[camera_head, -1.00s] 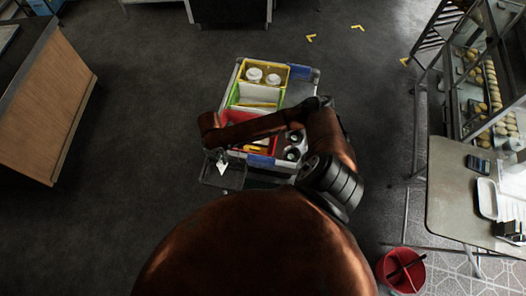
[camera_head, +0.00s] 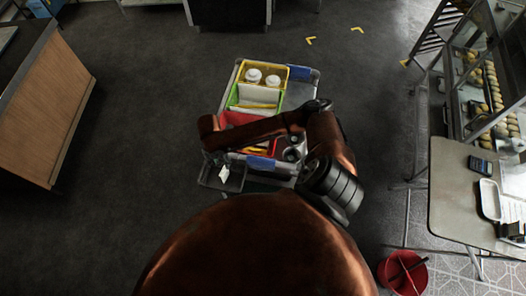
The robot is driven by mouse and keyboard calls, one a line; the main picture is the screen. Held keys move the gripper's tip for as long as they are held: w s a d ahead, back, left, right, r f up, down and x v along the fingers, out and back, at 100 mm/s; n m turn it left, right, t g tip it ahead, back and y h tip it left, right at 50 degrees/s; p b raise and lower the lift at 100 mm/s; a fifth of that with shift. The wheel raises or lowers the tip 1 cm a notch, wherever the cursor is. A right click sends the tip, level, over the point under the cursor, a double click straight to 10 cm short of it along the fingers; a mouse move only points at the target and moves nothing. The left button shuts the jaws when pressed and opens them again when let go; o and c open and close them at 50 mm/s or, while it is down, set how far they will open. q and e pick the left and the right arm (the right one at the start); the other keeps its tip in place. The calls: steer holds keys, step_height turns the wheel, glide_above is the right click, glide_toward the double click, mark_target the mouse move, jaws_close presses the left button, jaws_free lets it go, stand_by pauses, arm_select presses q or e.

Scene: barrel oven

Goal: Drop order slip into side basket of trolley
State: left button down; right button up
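The trolley (camera_head: 299,95) stands in front of me with colored bins on top. Its dark side basket (camera_head: 206,181) hangs at the near left end. The small white order slip (camera_head: 224,173) shows over the basket, just below my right gripper (camera_head: 219,163). I cannot tell whether the slip is still between the fingertips or lies in the basket. My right arm reaches across the trolley's near end and hides part of it. The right gripper is small and dark, and its finger opening is unclear. My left gripper is not in view.
The trolley carries a yellow bin (camera_head: 240,76) with two white-lidded containers, a green bin (camera_head: 232,98) and a red bin (camera_head: 226,118). A counter (camera_head: 455,200) and a red bucket (camera_head: 385,272) stand at right. A wooden counter (camera_head: 45,105) stands at left. Floor between is clear.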

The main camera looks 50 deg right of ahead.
step_height(320, 180, up, 12)
stand_by(0.6)
